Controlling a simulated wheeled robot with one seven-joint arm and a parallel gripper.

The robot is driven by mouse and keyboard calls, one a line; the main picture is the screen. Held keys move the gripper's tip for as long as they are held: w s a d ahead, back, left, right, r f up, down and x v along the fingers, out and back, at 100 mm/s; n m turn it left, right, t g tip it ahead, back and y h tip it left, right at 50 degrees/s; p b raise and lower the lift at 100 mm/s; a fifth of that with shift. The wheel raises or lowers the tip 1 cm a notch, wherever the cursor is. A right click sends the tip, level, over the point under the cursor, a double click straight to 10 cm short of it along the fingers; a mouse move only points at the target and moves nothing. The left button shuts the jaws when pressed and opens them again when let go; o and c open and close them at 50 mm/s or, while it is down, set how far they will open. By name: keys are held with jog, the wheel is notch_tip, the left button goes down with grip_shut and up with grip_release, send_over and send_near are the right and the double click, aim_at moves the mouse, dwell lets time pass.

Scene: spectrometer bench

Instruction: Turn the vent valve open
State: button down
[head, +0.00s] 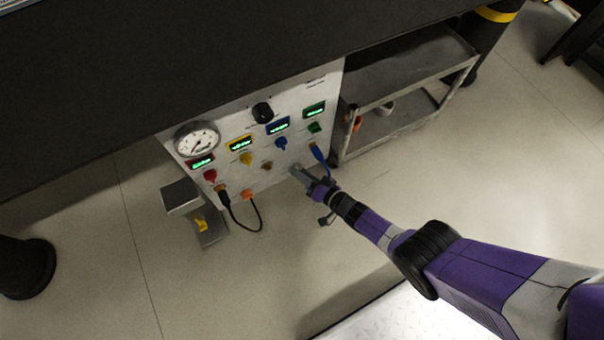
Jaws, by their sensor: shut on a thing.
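A white instrument panel (228,120) hangs under the dark bench top. It carries a red knob (210,175), a yellow knob (246,159), a blue knob (281,143) and a green knob (314,127), each below a small lit display. No readable label shows which part is the vent valve. My gripper (297,172) reaches the panel's lower right from the front. It is shut on a small fitting there, mostly hidden by the fingers, so its turn position cannot be told. A blue lever or plug (318,155) is just right of the fingers.
A round gauge (197,139) and a black knob (262,112) sit higher on the panel. A black cable (257,215) loops below it. A grey shelf cart (400,118) stands close at right. The dark bench top (200,60) overhangs. The floor in front is clear.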

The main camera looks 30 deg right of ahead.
jog(key=shift+s+f, duration=0.1)
dwell(0.3)
jog(key=c, duration=1)
grip_release()
jog(key=shift+c, duration=0.2)
jog(key=p+v, duration=0.4)
jog(key=v, duration=0.3)
jog(key=shift+s+p, duration=0.3)
jog(key=shift+s, duration=0.05)
jog(key=shift+d, duration=0.15)
